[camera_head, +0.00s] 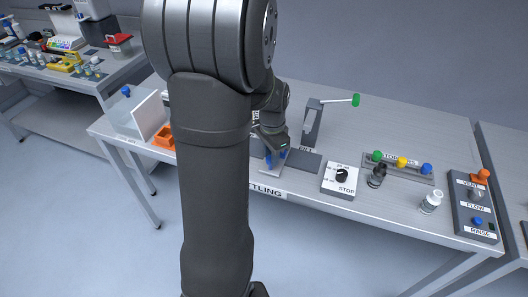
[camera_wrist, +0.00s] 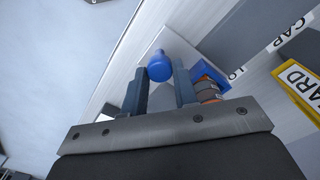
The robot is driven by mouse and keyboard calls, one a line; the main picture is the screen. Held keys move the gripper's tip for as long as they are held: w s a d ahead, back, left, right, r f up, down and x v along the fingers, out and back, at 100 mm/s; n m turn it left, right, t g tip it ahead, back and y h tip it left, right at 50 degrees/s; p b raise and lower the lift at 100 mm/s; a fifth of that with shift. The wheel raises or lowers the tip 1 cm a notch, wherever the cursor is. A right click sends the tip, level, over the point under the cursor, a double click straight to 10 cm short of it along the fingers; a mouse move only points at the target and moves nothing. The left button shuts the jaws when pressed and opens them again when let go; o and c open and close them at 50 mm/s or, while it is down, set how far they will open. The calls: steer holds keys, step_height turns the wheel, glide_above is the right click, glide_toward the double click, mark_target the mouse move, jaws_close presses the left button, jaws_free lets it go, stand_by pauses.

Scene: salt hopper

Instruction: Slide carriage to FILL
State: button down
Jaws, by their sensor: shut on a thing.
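The carriage (camera_head: 272,170), a light grey plate with a blue knob, sits on a dark rail (camera_head: 306,163) at the front edge of the bench, below my gripper (camera_head: 275,153). In the wrist view the blue knob (camera_wrist: 159,66) stands between the two fingers of my gripper (camera_wrist: 159,82), which is shut on it. The light carriage plate (camera_wrist: 172,42) shows beyond the knob. A blue block with an orange and grey piece (camera_wrist: 208,88) is beside the right finger. Rail lettering by my gripper is partly hidden; FILL cannot be read for certain.
Right of the rail stand a STOP dial box (camera_head: 342,180), a dark bottle (camera_head: 377,175), a white bottle (camera_head: 431,202) and a button panel (camera_head: 474,207). A post with a green-tipped lever (camera_head: 355,100) rises behind. An orange holder (camera_head: 164,137) is at left.

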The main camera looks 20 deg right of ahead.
steer(key=shift+s+d, duration=3.1)
steer(key=c, duration=1.1)
jaws_free()
steer(key=shift+d, duration=0.1)
steer(key=shift+c, duration=0.2)
step_height(320, 180, up, 18)
steer(key=shift+f, duration=0.25)
steer(key=shift+f, duration=0.1)
step_height(320, 180, down, 17)
steer(key=shift+f, duration=0.15)
steer(key=shift+w, duration=0.1)
